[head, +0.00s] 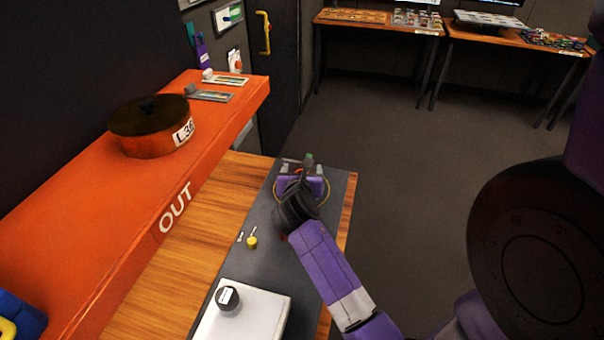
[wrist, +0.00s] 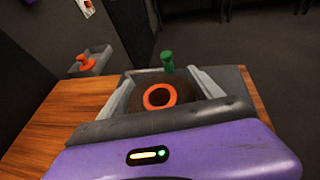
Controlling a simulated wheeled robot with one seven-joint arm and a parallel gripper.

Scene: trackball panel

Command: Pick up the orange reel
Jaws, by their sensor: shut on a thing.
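My gripper (wrist: 165,92) is low over the far end of the dark panel (head: 285,245). In the wrist view its two grey fingers stand on either side of a dark round thing with an orange ring on its face, which looks like the orange reel (wrist: 160,96). The fingers are shut on it. Its underside is hidden, so I cannot tell whether it touches the panel. In the head view my gripper (head: 292,165) and wrist hide most of it. A green knob (wrist: 167,60) stands just beyond it, also visible in the head view (head: 309,157).
A yellow knob (head: 252,242) and a white box with a black knob (head: 228,298) are nearer on the panel. An orange shelf (head: 90,215) with a lidded round pot (head: 150,140) runs along the left. A grey block with an orange knob (wrist: 85,62) stands at the left.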

